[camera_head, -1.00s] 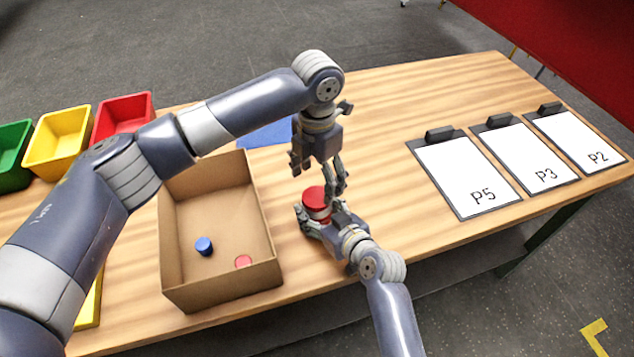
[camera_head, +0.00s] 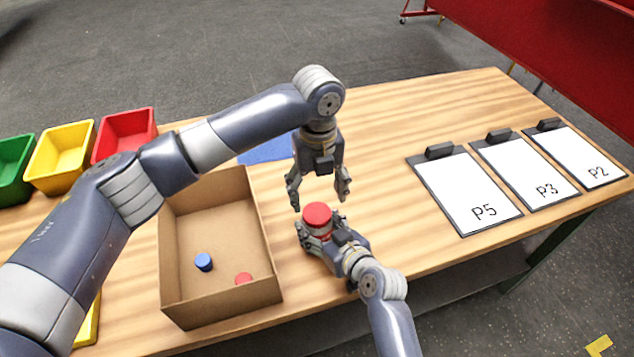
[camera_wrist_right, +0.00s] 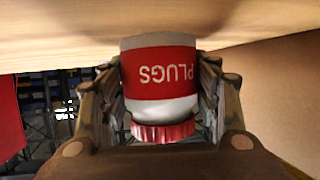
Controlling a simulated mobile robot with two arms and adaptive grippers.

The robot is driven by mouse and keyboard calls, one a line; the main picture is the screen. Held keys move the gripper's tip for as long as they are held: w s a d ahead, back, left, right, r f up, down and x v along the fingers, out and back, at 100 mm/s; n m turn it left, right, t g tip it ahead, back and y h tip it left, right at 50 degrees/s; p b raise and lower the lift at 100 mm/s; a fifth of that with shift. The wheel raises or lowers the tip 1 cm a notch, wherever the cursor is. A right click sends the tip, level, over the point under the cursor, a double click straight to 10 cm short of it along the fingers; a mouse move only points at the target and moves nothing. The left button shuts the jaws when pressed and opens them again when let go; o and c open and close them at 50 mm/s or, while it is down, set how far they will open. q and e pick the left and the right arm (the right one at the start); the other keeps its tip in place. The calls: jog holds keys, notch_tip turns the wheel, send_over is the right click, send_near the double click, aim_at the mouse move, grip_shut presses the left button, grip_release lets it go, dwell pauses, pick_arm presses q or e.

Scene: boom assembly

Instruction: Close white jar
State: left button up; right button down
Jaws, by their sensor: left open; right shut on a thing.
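The white jar (camera_wrist_right: 160,108) has a red band reading PLUGS, upside down in the right wrist view, and a red ribbed lid (camera_wrist_right: 163,131) on its mouth. In the head view the red lid (camera_head: 317,214) faces up and most of the jar body is hidden. My right gripper (camera_head: 318,238) is shut around the jar from the front; its fingers flank the jar in the right wrist view (camera_wrist_right: 160,95). My left gripper (camera_head: 320,200) is open and empty, pointing down above the lid, with its fingers apart and not touching it.
A cardboard box (camera_head: 270,235) left of the jar holds a blue cap (camera_head: 204,262) and a red cap (camera_head: 244,279). Green, yellow and red bins stand at the left. Three clipboards, P5 (camera_head: 470,195), P3 and P2, lie at the right.

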pick_arm(q)
jog(key=n, duration=0.5)
jog(key=shift+r, duration=0.15)
jog(key=n, duration=0.6)
jog(key=shift+r+n, duration=0.2)
jog(key=shift+n, duration=0.2)
jog(key=n, duration=0.6)
jog(key=shift+r+n, duration=0.15)
jog(key=shift+n, duration=0.15)
jog(key=n, duration=0.5)
jog(key=shift+r, duration=0.15)
jog(key=n, duration=0.7)
jog(key=shift+r, duration=0.2)
jog(key=n, duration=0.5)
jog(key=shift+r, duration=0.15)
jog(key=n, duration=0.5)
jog(key=shift+r, duration=0.15)
jog(key=n, duration=0.5)
jog(key=shift+s+r, duration=0.1)
